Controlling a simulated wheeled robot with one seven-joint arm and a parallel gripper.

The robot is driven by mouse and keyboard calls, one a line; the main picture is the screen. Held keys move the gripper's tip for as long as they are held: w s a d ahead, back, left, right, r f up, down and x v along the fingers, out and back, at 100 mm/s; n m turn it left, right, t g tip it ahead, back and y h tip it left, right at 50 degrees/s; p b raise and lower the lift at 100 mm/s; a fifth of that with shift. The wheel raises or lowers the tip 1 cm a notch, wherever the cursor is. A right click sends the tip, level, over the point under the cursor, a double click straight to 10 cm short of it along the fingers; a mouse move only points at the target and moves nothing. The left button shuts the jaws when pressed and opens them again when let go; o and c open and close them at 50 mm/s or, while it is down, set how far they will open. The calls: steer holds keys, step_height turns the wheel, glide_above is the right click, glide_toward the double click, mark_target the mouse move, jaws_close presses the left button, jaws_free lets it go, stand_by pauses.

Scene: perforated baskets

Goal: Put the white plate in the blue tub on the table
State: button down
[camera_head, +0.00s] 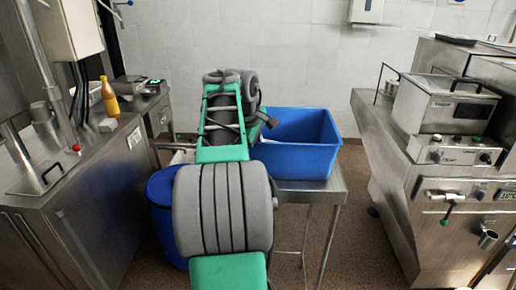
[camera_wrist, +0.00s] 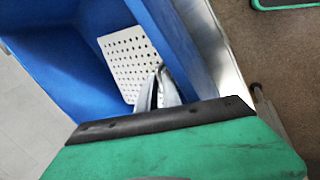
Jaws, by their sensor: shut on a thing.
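The blue tub (camera_head: 312,160) stands on the steel table (camera_head: 335,188), right of my arm in the head view. In the wrist view its blue wall (camera_wrist: 172,38) runs alongside my fingers. The white plate (camera_wrist: 124,58) is flat and full of small holes, and shows against the blue inside of the tub. My gripper (camera_wrist: 160,74) is shut on the plate's near edge. The plate is over or within the tub; I cannot tell whether it touches the bottom.
A blue barrel (camera_head: 163,222) stands on the floor left of the table. A steel counter with a yellow bottle (camera_head: 109,98) is at the left. Steel kitchen machines (camera_head: 445,110) line the right, with a floor gap between them and the table.

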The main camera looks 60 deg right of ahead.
steer(key=c, duration=1.8)
jaws_free()
steer(key=shift+s+a+f, duration=0.1)
steer(key=shift+a+f, duration=0.1)
steer(key=shift+f, duration=0.6)
steer(key=shift+r, duration=0.4)
steer(key=d+p+v, duration=0.1)
steer(key=p+v, duration=0.5)
steer(key=v, duration=0.6)
steer(key=w+a+f+t+y, duration=0.1)
steer(key=w+a+f, duration=0.3)
steer(key=a, duration=0.6)
steer(key=w+a+f+t, duration=0.1)
steer(key=w+a, duration=0.4)
steer(key=a, duration=0.5)
steer(key=s+a+f+y, duration=0.1)
steer(key=a+f, duration=0.3)
steer(key=a, duration=0.4)
steer(key=s+a+f+y, duration=0.1)
steer(key=s+a+f, duration=0.1)
steer(key=a+f, duration=0.3)
steer(key=s+a+f+t+y, duration=0.1)
steer(key=a+f, duration=0.3)
steer(key=a, duration=0.7)
steer(key=shift+s+a+f+m+y, duration=0.25)
steer(key=shift+s+m+y, duration=0.15)
steer(key=shift+s, duration=0.25)
